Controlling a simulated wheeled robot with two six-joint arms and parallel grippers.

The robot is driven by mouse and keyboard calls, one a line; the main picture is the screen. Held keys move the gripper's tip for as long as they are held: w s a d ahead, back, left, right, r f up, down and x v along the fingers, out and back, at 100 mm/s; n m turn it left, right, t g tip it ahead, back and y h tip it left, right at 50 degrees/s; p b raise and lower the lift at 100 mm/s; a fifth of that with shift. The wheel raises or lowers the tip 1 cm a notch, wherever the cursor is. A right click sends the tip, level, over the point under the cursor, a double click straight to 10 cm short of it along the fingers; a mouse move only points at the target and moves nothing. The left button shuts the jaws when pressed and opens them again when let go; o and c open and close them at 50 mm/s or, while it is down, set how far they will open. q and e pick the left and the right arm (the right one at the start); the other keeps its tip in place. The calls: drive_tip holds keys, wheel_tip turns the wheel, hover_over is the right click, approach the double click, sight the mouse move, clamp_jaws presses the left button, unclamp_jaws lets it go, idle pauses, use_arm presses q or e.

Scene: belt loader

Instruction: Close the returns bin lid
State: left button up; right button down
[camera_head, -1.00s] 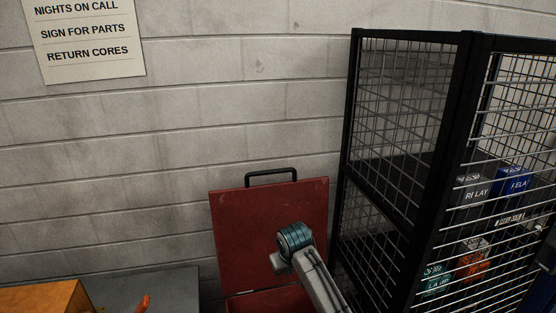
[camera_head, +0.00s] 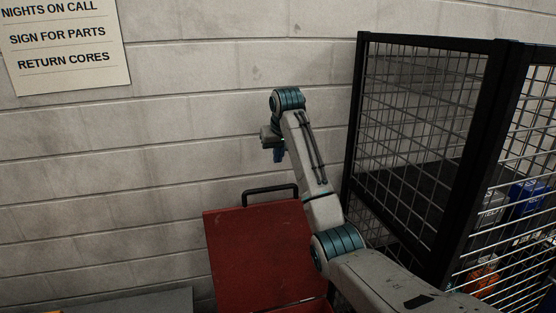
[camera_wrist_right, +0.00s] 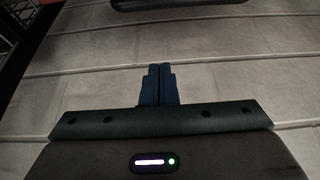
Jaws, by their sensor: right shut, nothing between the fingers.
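The returns bin's red lid (camera_head: 258,250) stands raised and open near the wall, with a black handle (camera_head: 270,190) on its top edge. Only a little of the red bin shows below it at the bottom edge of the head view. My right gripper (camera_head: 279,156) is above the lid's handle, apart from it, pointing down. In the right wrist view its blue fingers (camera_wrist_right: 158,84) are together with nothing between them. A dark bar, likely the lid handle (camera_wrist_right: 180,4), shows at the top of that view. My left gripper is not in view.
A black wire-mesh cage (camera_head: 425,150) with boxes on its shelves stands close on the right of the lid and my right arm. A pale block wall (camera_head: 180,150) is behind. A grey surface (camera_head: 150,303) lies at lower left.

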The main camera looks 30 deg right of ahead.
wheel_tip(320, 180, down, 7)
drive_tip(key=s+p, duration=0.1)
drive_tip(key=p, duration=0.5)
drive_tip(key=shift+s+a+f, duration=0.15)
drive_tip(key=shift+s+f, duration=0.05)
